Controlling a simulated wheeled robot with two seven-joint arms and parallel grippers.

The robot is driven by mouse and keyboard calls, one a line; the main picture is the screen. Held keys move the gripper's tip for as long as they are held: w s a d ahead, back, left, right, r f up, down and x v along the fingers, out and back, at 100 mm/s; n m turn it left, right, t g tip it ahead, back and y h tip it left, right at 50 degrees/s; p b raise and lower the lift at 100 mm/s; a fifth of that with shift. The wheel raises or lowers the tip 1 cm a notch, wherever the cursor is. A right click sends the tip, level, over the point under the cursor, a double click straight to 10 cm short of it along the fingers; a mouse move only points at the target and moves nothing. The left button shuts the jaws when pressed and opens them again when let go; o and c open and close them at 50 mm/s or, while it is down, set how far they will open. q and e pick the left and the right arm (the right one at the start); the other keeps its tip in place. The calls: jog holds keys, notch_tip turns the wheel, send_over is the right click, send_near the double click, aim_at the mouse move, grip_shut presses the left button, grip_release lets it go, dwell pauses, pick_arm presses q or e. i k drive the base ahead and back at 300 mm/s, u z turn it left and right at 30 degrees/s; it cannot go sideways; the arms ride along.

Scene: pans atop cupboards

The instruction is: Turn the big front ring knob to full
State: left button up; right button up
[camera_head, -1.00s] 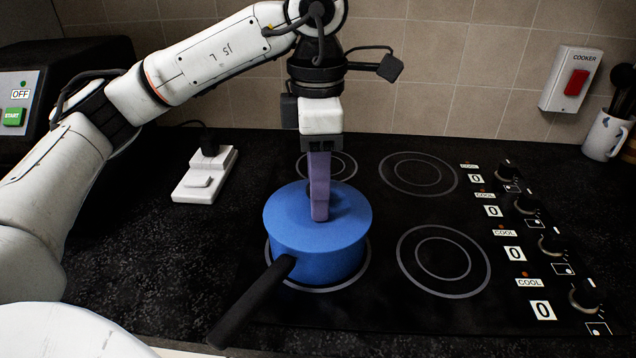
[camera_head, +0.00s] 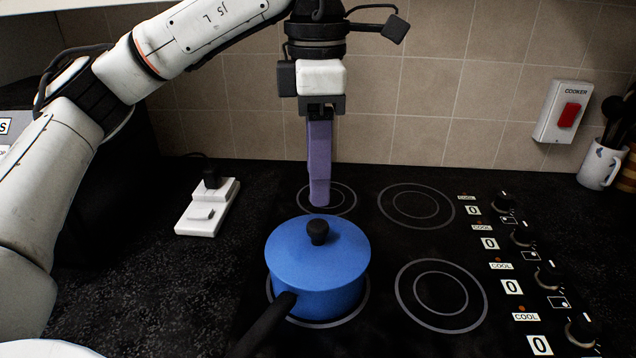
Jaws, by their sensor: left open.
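Several black knobs run down the right side of the hob (camera_head: 385,262): a far one (camera_head: 503,202), two middle ones (camera_head: 522,236) (camera_head: 549,275) and a near one (camera_head: 581,330). Each has a "0" display and a "COOL" label beside it. I cannot make out which knob belongs to which ring. A blue lidded pan (camera_head: 318,275) sits on the front left ring, its black handle toward me. My left gripper (camera_head: 319,203) is open and empty, pointing down behind the pan's lid knob, well left of the knobs. Its purple fingers show edge-on. My right gripper is not in view.
The front right ring (camera_head: 441,295) and back right ring (camera_head: 416,205) are bare. A white socket block (camera_head: 208,208) lies left of the hob. A red cooker switch (camera_head: 568,113) is on the tiled wall, with a utensil mug (camera_head: 601,163) at right.

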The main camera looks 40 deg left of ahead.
aim_at(582, 332)
jog(key=k, duration=1)
